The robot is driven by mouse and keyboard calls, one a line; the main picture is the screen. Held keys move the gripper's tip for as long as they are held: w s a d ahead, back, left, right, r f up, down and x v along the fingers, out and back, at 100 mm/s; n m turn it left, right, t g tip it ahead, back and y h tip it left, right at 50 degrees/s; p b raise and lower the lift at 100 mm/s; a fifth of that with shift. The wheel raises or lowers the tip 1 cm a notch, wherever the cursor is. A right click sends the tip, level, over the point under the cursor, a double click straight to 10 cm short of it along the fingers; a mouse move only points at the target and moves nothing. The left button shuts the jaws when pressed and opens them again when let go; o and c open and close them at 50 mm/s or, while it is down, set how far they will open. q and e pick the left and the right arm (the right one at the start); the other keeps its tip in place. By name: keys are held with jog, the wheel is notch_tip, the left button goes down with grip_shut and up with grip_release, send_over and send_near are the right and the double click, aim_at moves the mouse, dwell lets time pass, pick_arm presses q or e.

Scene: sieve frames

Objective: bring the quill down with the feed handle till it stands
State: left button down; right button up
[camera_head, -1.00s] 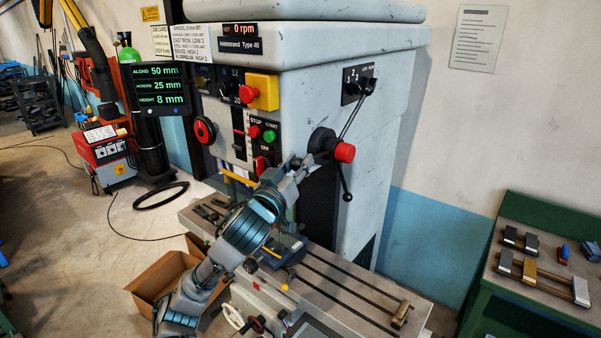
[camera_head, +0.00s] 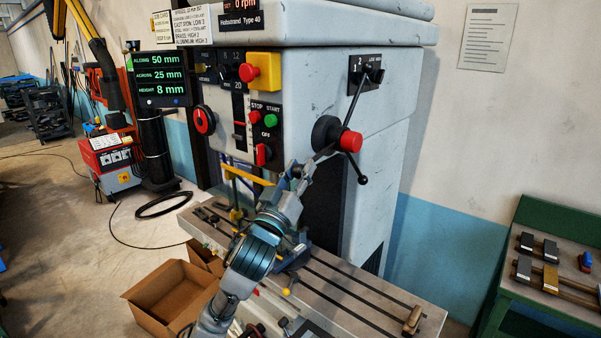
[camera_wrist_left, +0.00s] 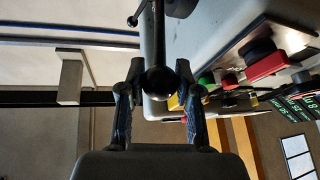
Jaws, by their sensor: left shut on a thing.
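The feed handle's dark hub (camera_head: 326,133) with its red cap (camera_head: 350,141) sits on the right flank of the grey drilling machine's head (camera_head: 300,85). One dark spoke with a ball end (camera_head: 362,180) points down, and another points up and right. My left gripper (camera_head: 299,174) is at the left spoke, below and left of the hub. In the left wrist view its two fingers are shut on the dark ball (camera_wrist_left: 160,80) at that spoke's end. The quill cannot be made out behind my arm. My right gripper is out of view.
The display (camera_head: 160,80) reads along 50, across 25, height 8 mm. Start and stop buttons and a yellow-backed red knob (camera_head: 262,72) are on the front panel. The slotted table (camera_head: 350,290) lies below. A cardboard box (camera_head: 165,300) and a green bench (camera_head: 540,230) flank it.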

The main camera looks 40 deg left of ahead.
pick_arm(q)
jog(key=shift+f, duration=0.1)
jog(key=c, duration=0.8)
grip_release()
jog(key=shift+w+a, duration=0.1)
jog(key=v, duration=0.7)
jog(key=shift+f, duration=0.2)
